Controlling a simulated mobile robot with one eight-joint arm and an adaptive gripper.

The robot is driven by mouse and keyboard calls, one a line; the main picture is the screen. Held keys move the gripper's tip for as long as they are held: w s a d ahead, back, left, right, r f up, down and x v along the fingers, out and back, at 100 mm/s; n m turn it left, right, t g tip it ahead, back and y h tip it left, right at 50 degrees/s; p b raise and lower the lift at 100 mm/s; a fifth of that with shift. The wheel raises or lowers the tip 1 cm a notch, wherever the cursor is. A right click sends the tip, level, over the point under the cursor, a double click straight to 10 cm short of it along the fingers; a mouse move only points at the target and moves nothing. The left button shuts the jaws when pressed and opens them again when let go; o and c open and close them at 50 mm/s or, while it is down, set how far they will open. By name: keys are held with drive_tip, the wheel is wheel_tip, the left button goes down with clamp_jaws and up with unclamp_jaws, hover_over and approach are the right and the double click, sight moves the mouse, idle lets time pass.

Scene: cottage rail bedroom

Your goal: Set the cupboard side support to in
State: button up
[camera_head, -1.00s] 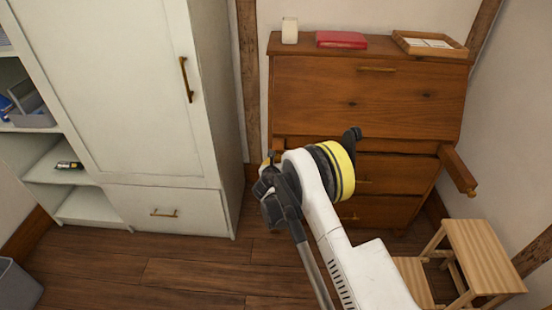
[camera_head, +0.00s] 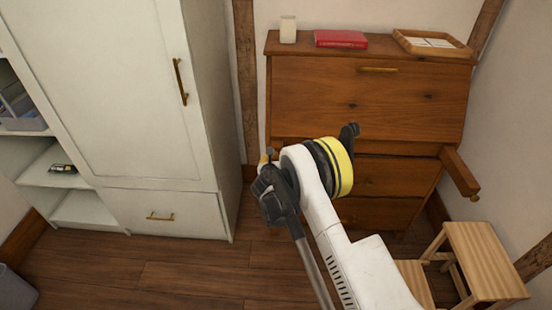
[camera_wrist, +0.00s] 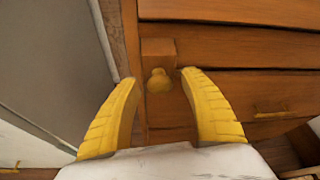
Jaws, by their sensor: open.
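The wooden cupboard (camera_head: 365,90) is a brown slant-front piece with its front panel closed. Its right side support (camera_head: 460,172) is a square bar that sticks out towards me, with a small knob at its end. In the wrist view, the left side support (camera_wrist: 157,50) shows as a square block with a round knob (camera_wrist: 158,82). My gripper (camera_wrist: 159,77) is open, its yellow fingers on either side of this knob, with gaps visible. In the head view my arm mostly hides the left support and the fingers. I cannot tell how far the left support sticks out.
A tall white wardrobe (camera_head: 125,90) with brass handles stands close on the left. A wooden step stool (camera_head: 485,258) stands at the lower right. A candle (camera_head: 288,30), red book (camera_head: 341,38) and tray (camera_head: 432,43) sit on the cupboard top.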

drive_tip(key=v, duration=1.2)
